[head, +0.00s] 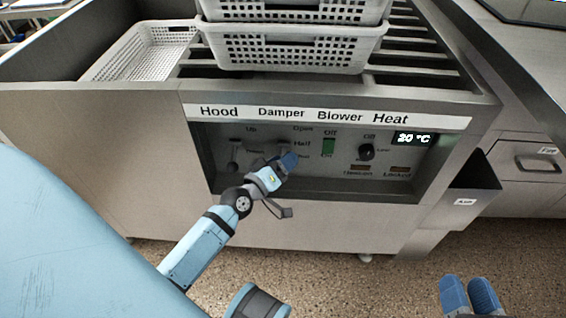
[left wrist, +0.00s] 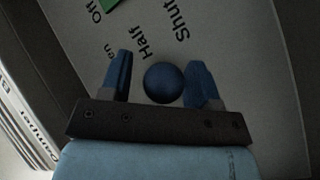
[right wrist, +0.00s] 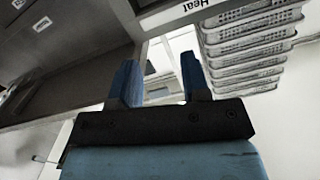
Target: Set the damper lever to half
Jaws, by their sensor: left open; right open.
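The damper lever's round dark blue knob (left wrist: 164,83) sits between the two fingers of my left gripper (left wrist: 160,85), close to the panel. The fingers stand open around the knob, with a gap visible on the left side. In the head view my left gripper (head: 288,160) covers most of the lever below the Damper label (head: 282,113). The Half label (left wrist: 147,42) and the Shut label (left wrist: 180,20) lie just beyond the knob; its exact setting cannot be told. My right gripper (head: 470,295) is open and empty, low at the right.
The recessed panel also holds the hood lever (head: 233,166), green blower switch (head: 329,146), black heat knob (head: 366,152) and temperature display (head: 413,138). White perforated baskets (head: 290,48) stand on top. A dark bin (head: 472,183) is at the right. Floor in front is clear.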

